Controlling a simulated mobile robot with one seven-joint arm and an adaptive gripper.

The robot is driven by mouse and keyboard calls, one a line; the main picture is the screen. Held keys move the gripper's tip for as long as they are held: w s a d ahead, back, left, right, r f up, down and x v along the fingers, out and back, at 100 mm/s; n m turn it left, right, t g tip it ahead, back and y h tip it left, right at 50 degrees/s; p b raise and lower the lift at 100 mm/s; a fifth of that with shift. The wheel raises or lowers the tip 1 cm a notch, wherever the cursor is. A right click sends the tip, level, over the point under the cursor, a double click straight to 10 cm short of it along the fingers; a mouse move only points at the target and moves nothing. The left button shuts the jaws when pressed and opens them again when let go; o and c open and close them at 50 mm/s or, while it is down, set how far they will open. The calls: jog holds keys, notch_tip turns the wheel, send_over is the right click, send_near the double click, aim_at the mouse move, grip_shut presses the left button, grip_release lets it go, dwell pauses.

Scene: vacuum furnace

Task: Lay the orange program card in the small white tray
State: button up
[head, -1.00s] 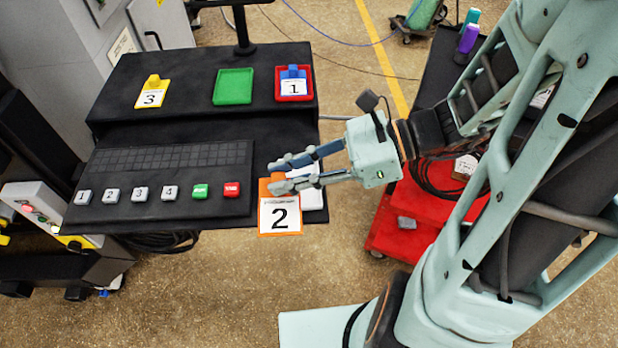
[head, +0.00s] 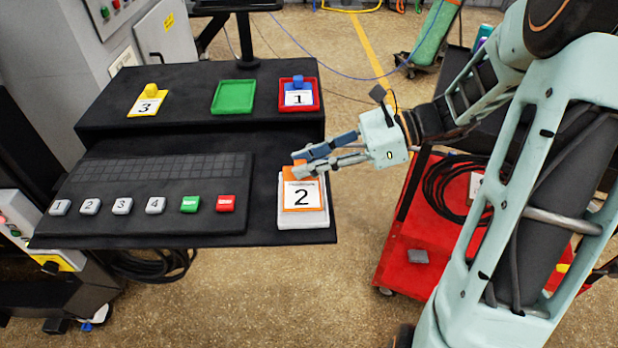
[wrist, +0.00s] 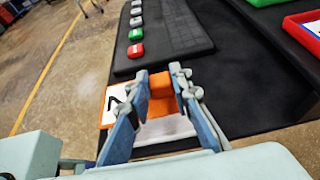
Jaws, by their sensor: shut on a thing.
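The orange program card (head: 303,196), white-faced with a black 2, is at the right end of the lower desk. My gripper (head: 298,164) is shut on the orange block at the card's far edge; in the wrist view the block (wrist: 161,92) shows between the fingers. The small white tray (head: 303,221) is under the card, which covers most of it. The tray's near and right rim shows, and part of it appears in the wrist view (wrist: 165,130). I cannot tell whether the card touches the tray or hovers just above it.
On the raised shelf are a yellow card 3 (head: 147,105), an empty green tray (head: 233,97) and a red tray (head: 313,108) holding card 1. A black keypad panel with a row of buttons (head: 122,206) lies left of the white tray. A red cart (head: 408,240) stands right.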

jog(key=f+b, duration=0.2)
jog(key=shift+w+d+f+b, duration=0.1)
jog(key=shift+w+f+b, duration=0.25)
jog(key=shift+f+b, duration=0.55)
jog(key=shift+b, duration=0.25)
jog(key=shift+f, duration=0.1)
jog(key=o, duration=0.9)
jog(key=shift+o, duration=0.2)
jog(key=shift+d+r, duration=0.1)
jog(key=shift+r, duration=0.1)
jog(key=p+v, duration=0.1)
jog(key=v, duration=1)
jog(key=shift+d+p, duration=0.3)
jog(key=shift+d, duration=0.1)
